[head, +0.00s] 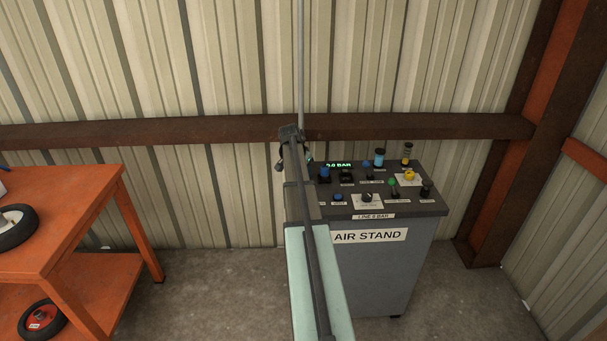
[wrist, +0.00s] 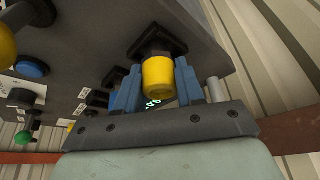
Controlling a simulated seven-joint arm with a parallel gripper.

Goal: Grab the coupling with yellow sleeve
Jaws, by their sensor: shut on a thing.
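The coupling with the yellow sleeve (wrist: 158,86) is between the two blue fingers of my gripper (wrist: 157,80) in the wrist view. My gripper is shut on it, one finger on each side of the sleeve. The coupling's dark end is at a dark square fitting (wrist: 157,40) on the grey panel. I cannot tell whether the two are still joined. In the head view I cannot make out the held coupling or my fingers; my arm covers the left part of the air stand (head: 372,268).
The stand's top carries several knobs, a yellow round part (head: 409,175), a yellow-and-black part (head: 406,152), a blue cylinder (head: 379,158) and a lit green display (head: 339,165). An orange table (head: 80,225) with wheels stands at left. A ribbed metal wall is close behind.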

